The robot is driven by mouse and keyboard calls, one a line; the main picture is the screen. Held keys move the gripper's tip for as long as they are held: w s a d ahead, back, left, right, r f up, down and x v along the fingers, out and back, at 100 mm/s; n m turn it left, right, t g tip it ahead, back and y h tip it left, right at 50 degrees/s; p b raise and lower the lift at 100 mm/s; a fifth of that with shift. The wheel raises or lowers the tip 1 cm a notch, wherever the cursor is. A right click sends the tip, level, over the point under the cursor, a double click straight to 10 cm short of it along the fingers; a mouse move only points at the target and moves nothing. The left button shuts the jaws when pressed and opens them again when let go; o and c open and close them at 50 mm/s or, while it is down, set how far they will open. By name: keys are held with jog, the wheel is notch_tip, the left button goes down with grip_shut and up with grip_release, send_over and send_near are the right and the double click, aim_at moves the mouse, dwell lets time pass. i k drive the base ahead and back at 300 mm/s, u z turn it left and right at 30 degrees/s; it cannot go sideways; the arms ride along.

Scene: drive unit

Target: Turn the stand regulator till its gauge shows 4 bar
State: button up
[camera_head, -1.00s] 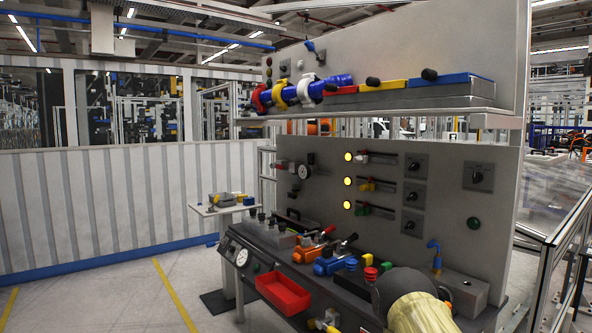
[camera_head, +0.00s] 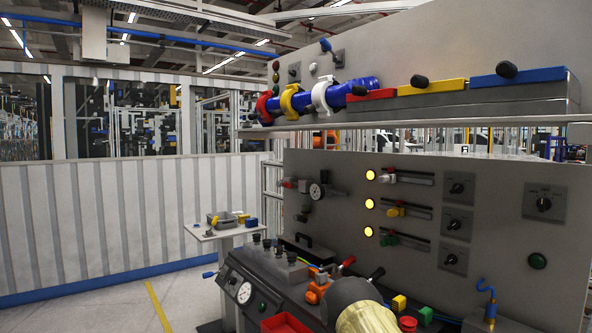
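A small round white-faced gauge (camera_head: 316,191) sits on the left part of the grey back panel, with a dark fitting (camera_head: 302,213) just below and left of it. My arm, cream with a dark section, rises at the bottom centre, well right of both gauges. My gripper's fingers do not show.
A red bin (camera_head: 285,324) stands at the bench front. Clamps with red and black handles (camera_head: 347,263) crowd the bench top near my arm. An upper shelf (camera_head: 420,119) juts out above. A small side table (camera_head: 214,233) stands left, with open floor before it.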

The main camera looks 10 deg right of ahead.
aim_at(324, 173)
jog(key=z, duration=0.25)
jog(key=i, duration=1.5)
jog(key=z, duration=0.5)
